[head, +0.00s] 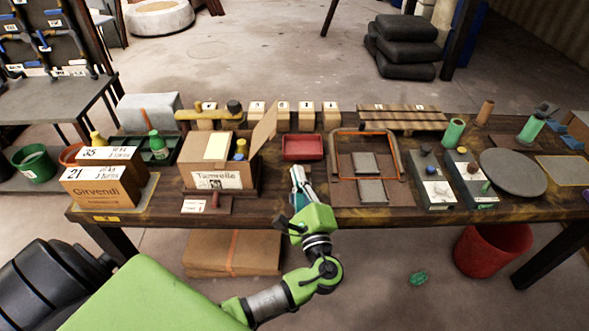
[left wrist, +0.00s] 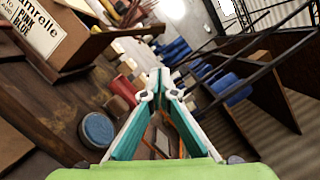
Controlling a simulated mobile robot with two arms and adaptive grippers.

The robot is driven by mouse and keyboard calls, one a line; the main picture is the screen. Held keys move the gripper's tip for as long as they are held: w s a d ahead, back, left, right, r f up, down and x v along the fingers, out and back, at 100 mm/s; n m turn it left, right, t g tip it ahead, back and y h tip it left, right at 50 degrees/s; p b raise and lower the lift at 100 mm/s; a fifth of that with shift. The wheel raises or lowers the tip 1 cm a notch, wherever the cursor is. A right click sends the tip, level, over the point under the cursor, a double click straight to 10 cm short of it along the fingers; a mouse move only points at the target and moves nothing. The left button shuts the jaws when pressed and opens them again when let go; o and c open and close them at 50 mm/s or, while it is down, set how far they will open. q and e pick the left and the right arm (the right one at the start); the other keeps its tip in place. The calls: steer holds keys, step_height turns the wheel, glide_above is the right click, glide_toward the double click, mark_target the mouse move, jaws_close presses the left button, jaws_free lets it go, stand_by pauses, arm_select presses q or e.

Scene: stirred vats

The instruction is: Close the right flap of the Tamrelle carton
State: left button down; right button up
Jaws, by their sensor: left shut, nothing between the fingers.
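The Tamrelle carton (head: 192,178) is an open brown box with a white label, standing on the left half of the bench. Its right flap (head: 265,127) stands up, tilted outward to the right. A pale yellow block and a blue-capped item show inside. The carton (left wrist: 82,50) also shows at the upper left of the left wrist view, cut off by the frame. My left gripper (head: 296,175) is to the right of the carton, lower than the flap and apart from it. In the left wrist view its fingertips (left wrist: 160,82) are together and empty. My right gripper is out of view.
A red tray (head: 303,158) lies just behind my left gripper. An orange-edged frame (head: 335,165) with grey pads is to its right. The Girvendi box (head: 98,192) stands left of the carton. Several small boxes line the back. A round blue-topped object (left wrist: 97,130) lies near my gripper.

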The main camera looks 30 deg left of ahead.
arm_select(q)
steer(key=w+a+r+p, duration=0.3)
steer(key=w+a+p, duration=0.1)
steer(key=a, duration=0.4)
steer(key=shift+r+p, duration=0.15)
steer(key=shift+p, duration=0.15)
steer(key=shift+w, duration=0.1)
